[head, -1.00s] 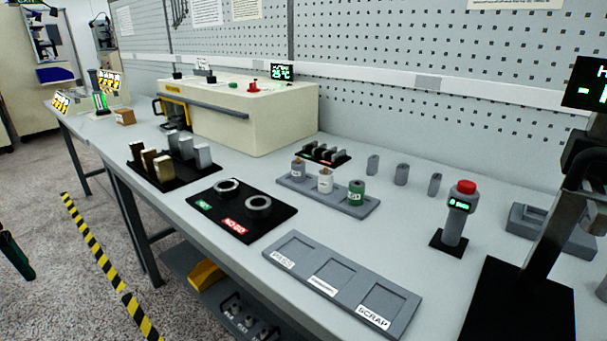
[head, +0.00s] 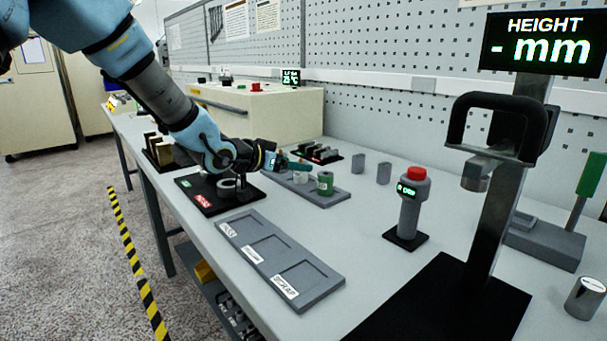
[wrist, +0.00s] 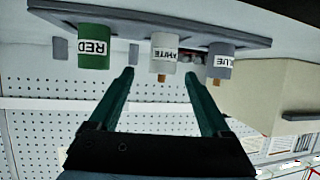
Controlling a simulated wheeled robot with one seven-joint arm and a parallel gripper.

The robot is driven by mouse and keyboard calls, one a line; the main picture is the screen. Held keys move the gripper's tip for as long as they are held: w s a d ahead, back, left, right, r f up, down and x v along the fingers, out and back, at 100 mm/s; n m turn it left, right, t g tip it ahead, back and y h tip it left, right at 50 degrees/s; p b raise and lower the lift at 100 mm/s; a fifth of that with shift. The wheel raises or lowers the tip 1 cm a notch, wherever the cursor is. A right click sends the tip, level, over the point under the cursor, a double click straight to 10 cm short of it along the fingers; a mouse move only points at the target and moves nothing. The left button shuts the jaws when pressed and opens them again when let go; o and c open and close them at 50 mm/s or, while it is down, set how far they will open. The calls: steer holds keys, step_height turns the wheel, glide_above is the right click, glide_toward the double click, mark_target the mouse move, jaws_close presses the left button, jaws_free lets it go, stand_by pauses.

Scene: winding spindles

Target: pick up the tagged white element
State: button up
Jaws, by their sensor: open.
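The white element (wrist: 164,53), a small cylinder with a WHITE tag, stands in the middle place of a grey rack (wrist: 130,22), between the RED-tagged green cylinder (wrist: 94,48) and the BLUE-tagged grey one (wrist: 221,60). The wrist view shows the rack upside down. My gripper (wrist: 159,76) is open and empty, with its two green fingers pointing at the white element, one toward each side of it. I cannot tell whether the tips are level with it. In the head view the white element (head: 301,178) shows just beyond my gripper (head: 297,164), beside the green cylinder (head: 325,183).
A three-place sorting tray (head: 262,244) lies nearer, with a black GO/NO-GO ring plate (head: 207,206) left of it. A red-topped button post (head: 411,200) and a height gauge (head: 497,200) stand to the right.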

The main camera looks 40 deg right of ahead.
steer(key=p+x, duration=0.1)
steer(key=x, duration=0.6)
steer(key=shift+w+d, duration=0.1)
steer(key=shift+c, duration=0.2)
jaws_close()
stand_by(0.4)
